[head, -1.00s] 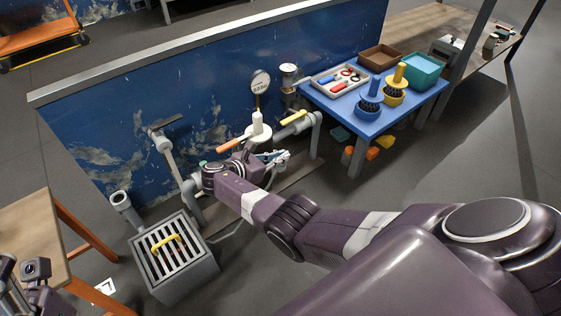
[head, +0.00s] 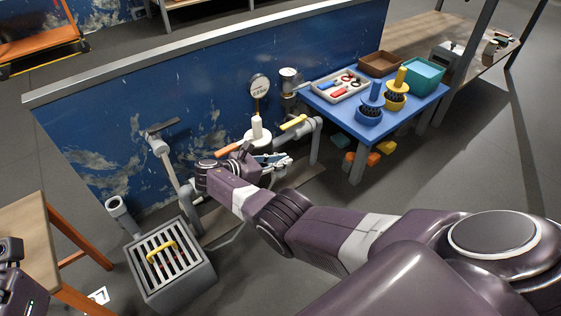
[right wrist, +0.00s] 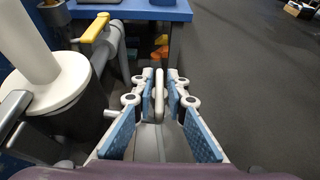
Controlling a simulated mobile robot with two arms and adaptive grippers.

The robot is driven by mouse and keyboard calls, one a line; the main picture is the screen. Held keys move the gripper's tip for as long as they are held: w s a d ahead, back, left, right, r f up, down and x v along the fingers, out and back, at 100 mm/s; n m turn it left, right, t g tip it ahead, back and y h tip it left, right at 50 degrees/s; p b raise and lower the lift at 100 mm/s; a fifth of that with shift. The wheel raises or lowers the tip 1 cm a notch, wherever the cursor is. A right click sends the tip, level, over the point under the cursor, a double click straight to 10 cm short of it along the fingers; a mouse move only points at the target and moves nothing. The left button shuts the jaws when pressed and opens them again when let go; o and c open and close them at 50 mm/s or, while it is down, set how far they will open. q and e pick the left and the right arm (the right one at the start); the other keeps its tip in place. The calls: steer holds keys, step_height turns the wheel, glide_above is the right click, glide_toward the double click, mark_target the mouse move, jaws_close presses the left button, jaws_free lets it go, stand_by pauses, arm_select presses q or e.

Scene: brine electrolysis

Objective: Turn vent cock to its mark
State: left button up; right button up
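My right gripper (head: 274,160) is at the pipework by the blue wall, below and right of the white cylinder (head: 256,129). It also shows in the right wrist view (right wrist: 158,84), with its blue-padded fingers apart. A slim pale upright lever (right wrist: 158,94) stands between the fingers, with a narrow gap on each side. It may be the vent cock's handle; I cannot tell for sure, and no mark is readable. A yellow lever (head: 293,123) sits on the pipe to the right, and an orange lever (head: 228,149) to the left. My left gripper's fingers are outside the views.
A round gauge (head: 260,86) rises behind the cylinder. The blue table (head: 347,124) with trays and brushes stands at right. A grated grey box (head: 196,269) with a yellow handle stands at lower left. A wooden table (head: 28,232) is at far left. The floor at right is open.

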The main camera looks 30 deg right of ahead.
steer(key=shift+o, duration=0.9)
steer(key=shift+a, duration=0.1)
steer(key=shift+a, duration=0.2)
steer(key=v, duration=1.1)
steer(key=shift+a+r, duration=0.2)
